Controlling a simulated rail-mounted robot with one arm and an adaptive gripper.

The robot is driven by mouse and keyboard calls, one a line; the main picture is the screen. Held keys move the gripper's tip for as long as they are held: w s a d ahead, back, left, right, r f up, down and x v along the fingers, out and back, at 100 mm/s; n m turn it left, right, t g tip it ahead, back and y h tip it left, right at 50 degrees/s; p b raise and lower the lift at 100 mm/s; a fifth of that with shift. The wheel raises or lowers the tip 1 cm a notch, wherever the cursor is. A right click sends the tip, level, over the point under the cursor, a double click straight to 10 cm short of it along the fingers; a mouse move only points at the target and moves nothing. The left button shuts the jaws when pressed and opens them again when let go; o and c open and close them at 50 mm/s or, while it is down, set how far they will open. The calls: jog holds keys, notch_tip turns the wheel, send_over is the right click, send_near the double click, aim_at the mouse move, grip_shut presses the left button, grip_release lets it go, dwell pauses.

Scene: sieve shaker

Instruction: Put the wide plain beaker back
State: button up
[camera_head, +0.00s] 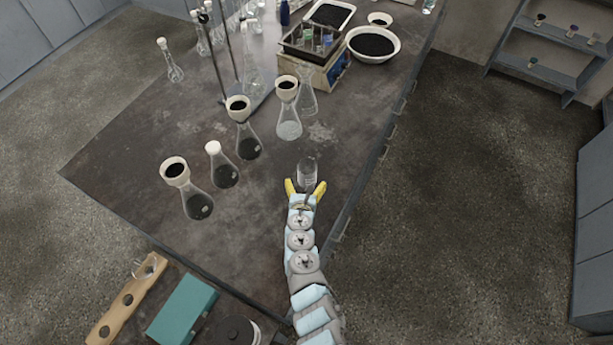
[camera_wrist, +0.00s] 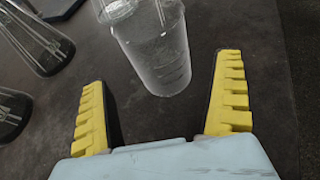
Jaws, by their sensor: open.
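A clear glass beaker (camera_head: 307,172) with no visible contents stands upright on the dark bench, just beyond my gripper. I cannot tell whether this is the wide plain beaker.
Several flasks with dark contents, such as one flask (camera_head: 197,203), stand to the left. A flask with pale contents (camera_head: 289,125) and a shaker (camera_head: 316,65) are farther back. A wooden rack (camera_head: 127,297) and teal box (camera_head: 183,308) lie near front left. The bench's right edge is close.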

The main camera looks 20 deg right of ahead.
jog(key=shift+p+v, duration=1.05)
jog(key=shift+v, duration=1.95)
